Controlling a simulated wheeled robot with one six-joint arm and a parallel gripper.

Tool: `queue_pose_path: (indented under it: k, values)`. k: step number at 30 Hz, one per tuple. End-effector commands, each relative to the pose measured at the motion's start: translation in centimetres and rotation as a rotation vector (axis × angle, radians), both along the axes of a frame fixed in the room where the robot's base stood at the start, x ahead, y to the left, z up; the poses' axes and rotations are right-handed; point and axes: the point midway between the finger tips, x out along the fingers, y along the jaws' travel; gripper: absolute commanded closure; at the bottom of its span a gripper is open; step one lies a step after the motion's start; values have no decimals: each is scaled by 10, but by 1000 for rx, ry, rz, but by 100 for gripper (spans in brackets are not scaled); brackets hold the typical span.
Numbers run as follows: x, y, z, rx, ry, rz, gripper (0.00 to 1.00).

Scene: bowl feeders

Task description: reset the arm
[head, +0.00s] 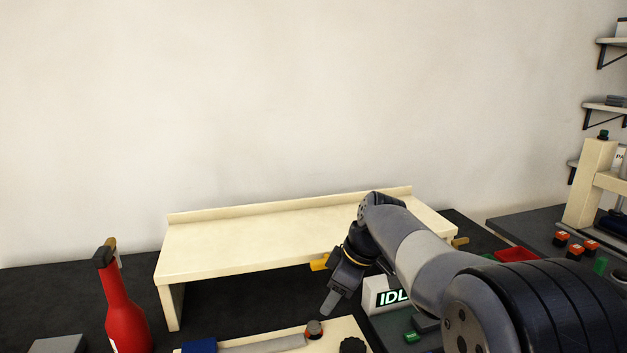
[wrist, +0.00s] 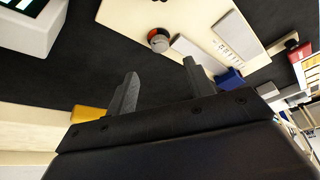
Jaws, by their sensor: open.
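My arm reaches in from the lower right of the head view. My gripper (head: 333,301) points downward in front of the cream shelf stand (head: 240,241). In the wrist view my gripper (wrist: 158,88) shows two dark fingers spread apart, with nothing between them. Below and ahead of it lies a cream board (wrist: 203,17) with a round red-and-grey knob (wrist: 159,40) and a blue block (wrist: 229,79). The far finger and wrist partly overlap in the head view.
A red bottle (head: 122,306) stands at the left. A white box with an "IDL" display (head: 378,296) is close beside my gripper, partly hidden by my arm. A yellow piece (head: 319,264) is by the shelf edge. A red tray (head: 516,254) and a cream press frame (head: 590,183) are at the right.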

Motion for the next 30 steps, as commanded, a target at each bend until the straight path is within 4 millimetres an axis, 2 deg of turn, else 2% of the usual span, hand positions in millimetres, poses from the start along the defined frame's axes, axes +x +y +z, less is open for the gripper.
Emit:
queue_pose_path:
  k: [2,6,18,30]
  values:
    - [-2,-6,18,0,-5,-2,50]
    - [0,4,-13,-1,6,2,50]
    - [11,34,-87,0,4,2,50]
    - [9,35,-84,0,0,-292,50]
